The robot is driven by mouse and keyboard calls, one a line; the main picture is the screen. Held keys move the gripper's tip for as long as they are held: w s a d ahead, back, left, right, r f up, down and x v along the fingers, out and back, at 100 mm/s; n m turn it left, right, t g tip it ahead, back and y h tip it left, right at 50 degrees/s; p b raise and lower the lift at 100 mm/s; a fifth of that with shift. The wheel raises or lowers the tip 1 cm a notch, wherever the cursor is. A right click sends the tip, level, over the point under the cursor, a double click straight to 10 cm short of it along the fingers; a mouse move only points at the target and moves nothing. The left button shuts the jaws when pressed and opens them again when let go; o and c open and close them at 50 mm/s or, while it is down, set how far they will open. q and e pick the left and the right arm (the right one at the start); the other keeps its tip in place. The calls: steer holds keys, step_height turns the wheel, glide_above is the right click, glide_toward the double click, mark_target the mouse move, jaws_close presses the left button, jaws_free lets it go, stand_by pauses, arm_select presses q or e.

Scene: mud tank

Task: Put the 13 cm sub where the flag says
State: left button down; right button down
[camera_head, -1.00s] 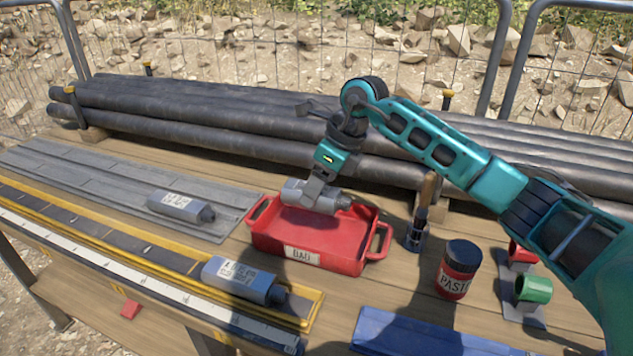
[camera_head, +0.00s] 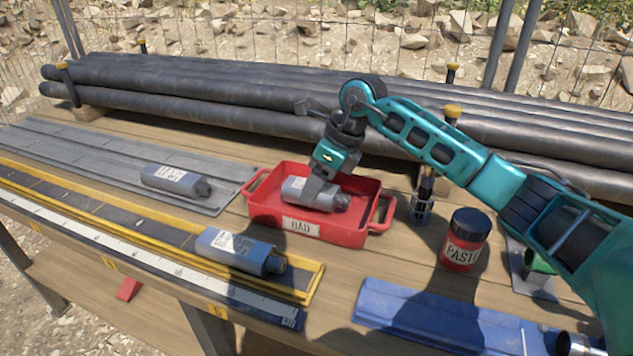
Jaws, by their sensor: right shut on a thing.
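My right gripper (camera_head: 322,186) is shut on a grey cylindrical sub (camera_head: 330,199). It holds the sub lying on its side, low inside the red tray marked BAD (camera_head: 347,238). Whether the sub touches the tray floor is hard to tell. A second grey sub (camera_head: 176,181) lies on the grey slatted mat (camera_head: 105,165) at the left. A third grey sub (camera_head: 240,250) lies on the yellow-edged rack (camera_head: 110,228) at the front. The labels on the subs are too small to read. No flag is clear to see. My left gripper is out of view.
A PASTE jar (camera_head: 465,240) and a dark brush holder (camera_head: 423,200) stand right of the tray. A green ring (camera_head: 538,262) is partly hidden by my right arm. A blue mat (camera_head: 430,318) lies at the front right. Dark pipes (camera_head: 200,110) line the back.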

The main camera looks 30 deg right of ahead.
steer(key=shift+f, duration=0.2)
stand_by(0.6)
steer(key=c, duration=0.6)
jaws_free()
steer(key=o, duration=0.6)
steer(key=shift+f, duration=0.15)
step_height(320, 180, up, 7)
steer(key=p, duration=0.5)
steer(key=shift+f, duration=0.2)
steer(key=shift+r, duration=0.35)
